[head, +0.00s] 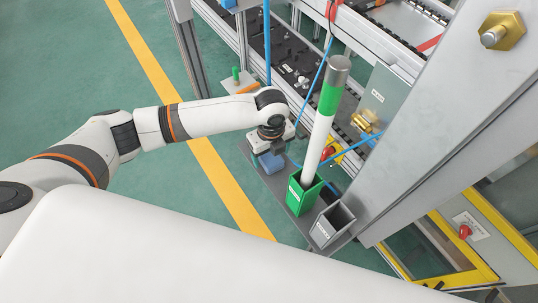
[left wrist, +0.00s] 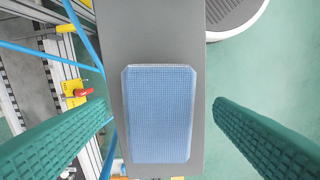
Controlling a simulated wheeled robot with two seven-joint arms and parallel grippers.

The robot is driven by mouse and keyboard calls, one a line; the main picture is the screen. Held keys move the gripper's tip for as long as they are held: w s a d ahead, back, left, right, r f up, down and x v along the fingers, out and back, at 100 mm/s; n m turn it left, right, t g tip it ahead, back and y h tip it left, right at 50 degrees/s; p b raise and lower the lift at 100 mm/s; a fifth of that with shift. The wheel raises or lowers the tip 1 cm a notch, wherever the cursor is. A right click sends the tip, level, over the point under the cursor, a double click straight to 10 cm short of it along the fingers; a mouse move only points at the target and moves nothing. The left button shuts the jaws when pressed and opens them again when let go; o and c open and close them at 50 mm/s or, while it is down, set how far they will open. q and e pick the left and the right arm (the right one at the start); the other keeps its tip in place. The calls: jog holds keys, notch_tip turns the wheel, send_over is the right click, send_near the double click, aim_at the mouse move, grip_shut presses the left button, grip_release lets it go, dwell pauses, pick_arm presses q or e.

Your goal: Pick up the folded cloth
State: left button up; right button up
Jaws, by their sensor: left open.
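The folded cloth (left wrist: 160,125) is a light blue, finely checked pad lying flat on a narrow grey shelf (left wrist: 150,35). In the head view the cloth (head: 271,163) shows as a small blue patch, partly hidden by my left gripper (head: 270,144). My left gripper is open above the cloth, pointing down. In the left wrist view its two green ribbed fingers stand to the left and right of the cloth, apart from it, with nothing between them held. My right gripper is in neither view.
On the same shelf stand a green holder (head: 304,194) with a white, green and grey tube (head: 325,115) and a grey holder (head: 332,224). A grey post (head: 440,130) rises at the right. Blue hoses run beside the shelf. Green floor is open at the left.

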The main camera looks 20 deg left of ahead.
aim_at(271, 156)
pick_arm(q)
notch_tip(271, 156, down, 2)
jog(key=shift+w+f, duration=0.1)
jog(key=shift+f, duration=0.1)
jog(key=c, duration=1.1)
jog(key=shift+o, duration=0.2)
notch_tip(271, 156, up, 10)
jog(key=shift+r, duration=0.1)
jog(key=shift+o, duration=0.9)
jog(key=shift+c, duration=0.5)
